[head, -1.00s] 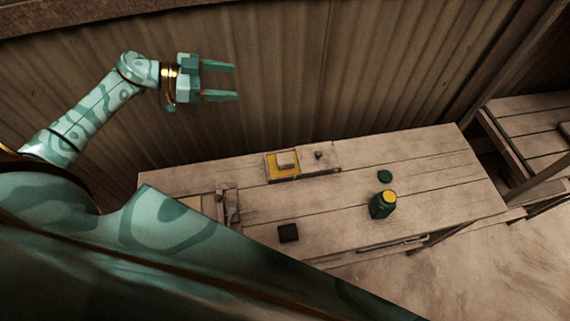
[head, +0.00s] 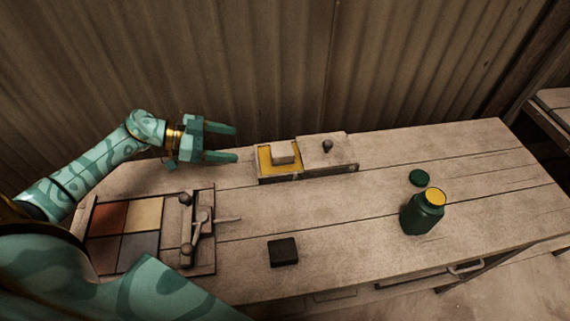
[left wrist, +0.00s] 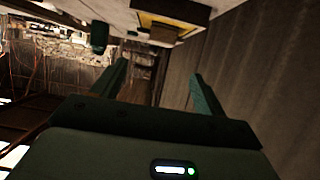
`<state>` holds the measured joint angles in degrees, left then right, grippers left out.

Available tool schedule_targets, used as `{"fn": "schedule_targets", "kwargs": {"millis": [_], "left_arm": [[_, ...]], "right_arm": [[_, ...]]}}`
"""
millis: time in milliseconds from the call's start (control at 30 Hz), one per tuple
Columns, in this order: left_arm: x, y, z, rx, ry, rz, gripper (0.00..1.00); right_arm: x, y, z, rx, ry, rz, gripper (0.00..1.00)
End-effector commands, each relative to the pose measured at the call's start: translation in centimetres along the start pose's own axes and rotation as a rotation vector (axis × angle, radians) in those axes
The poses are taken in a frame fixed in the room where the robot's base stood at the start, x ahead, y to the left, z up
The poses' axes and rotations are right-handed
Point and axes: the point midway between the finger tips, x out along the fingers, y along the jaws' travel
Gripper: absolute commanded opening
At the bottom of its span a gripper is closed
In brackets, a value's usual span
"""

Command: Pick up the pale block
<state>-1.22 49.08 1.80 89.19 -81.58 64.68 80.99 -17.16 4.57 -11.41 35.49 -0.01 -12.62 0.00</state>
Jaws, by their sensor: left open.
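The pale block (head: 283,152) sits on the yellow floor of a shallow open box (head: 265,176) at the back edge of the table. My left gripper (head: 237,144) is open and empty, to the left of the box and apart from the block. Its two fingers point right, toward the box. In the left wrist view the open fingers (left wrist: 158,82) show with a gap between them, and the box (left wrist: 195,8) is at the top edge. My right gripper is not in view.
A tile press (head: 205,262) with coloured squares and a lever stands at the left of the table. A dark block (head: 283,252) lies at the front. A green jar (head: 421,216) and round green lid (head: 419,178) stand at right. A corrugated wall (head: 330,60) rises behind.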

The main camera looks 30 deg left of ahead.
Motion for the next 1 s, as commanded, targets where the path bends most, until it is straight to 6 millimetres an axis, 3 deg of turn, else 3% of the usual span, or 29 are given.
{"fn": "schedule_targets", "kwargs": {"millis": [167, 400, 667, 1000], "left_arm": [[3.1, 0.0, 0.2, 0.000, 0.004, 0.002, 0.73], [8.9, 0.0, 0.2, -0.001, 0.004, 0.002, 0.73], [11.5, -0.1, 0.1, 0.001, 0.001, 0.000, 0.73], [16.1, -0.3, 0.1, -0.002, 0.000, 0.000, 0.73]], "right_arm": [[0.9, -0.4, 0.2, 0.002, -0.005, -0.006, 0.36], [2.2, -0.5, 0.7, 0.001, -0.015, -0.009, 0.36], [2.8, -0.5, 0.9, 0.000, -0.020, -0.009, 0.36], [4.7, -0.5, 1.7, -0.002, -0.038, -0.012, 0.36]]}}
